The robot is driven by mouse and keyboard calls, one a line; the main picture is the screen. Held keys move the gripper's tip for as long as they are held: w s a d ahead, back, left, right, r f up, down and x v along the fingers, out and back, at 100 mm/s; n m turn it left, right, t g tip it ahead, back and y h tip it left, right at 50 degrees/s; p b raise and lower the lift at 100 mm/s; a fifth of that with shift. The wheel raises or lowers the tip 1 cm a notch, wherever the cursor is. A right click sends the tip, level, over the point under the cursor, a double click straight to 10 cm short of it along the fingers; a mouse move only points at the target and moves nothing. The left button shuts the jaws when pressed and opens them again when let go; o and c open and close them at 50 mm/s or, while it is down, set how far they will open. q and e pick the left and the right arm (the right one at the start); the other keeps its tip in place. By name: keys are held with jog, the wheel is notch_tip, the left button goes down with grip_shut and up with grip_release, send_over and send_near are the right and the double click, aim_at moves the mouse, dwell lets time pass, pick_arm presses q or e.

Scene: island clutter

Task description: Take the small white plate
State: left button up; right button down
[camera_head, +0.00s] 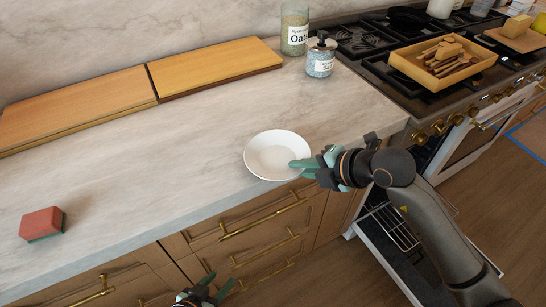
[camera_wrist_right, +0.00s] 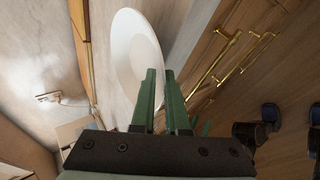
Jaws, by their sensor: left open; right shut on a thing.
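The small white plate (camera_head: 272,152) is at the front edge of the marble counter in the head view. I cannot tell whether it rests on the counter or is just above it. My right gripper (camera_head: 303,164) is shut on the plate's right rim. In the right wrist view the plate (camera_wrist_right: 136,55) shows at a steep angle, with its rim at the fingertips of my right gripper (camera_wrist_right: 162,75). My left gripper (camera_head: 208,287) is open and empty, low in front of the drawers, partly cut off by the bottom of the picture.
A red sponge (camera_head: 41,223) with a green underside lies at the counter's left. Two wooden boards (camera_head: 215,66) lie along the back. Oats (camera_head: 294,30) and salt (camera_head: 320,58) jars stand at the back right. A wooden tray (camera_head: 443,66) sits on the stove. An open appliance (camera_head: 385,240) is below.

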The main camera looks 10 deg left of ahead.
jog(key=shift+r, duration=0.35)
jog(key=s+d+r+p, duration=0.2)
jog(key=s+d+p, duration=0.1)
jog(key=s, duration=0.1)
jog(key=shift+s+d+p, duration=0.25)
jog(key=shift+s+p, duration=0.1)
jog(key=shift+s, duration=0.05)
dwell(0.5)
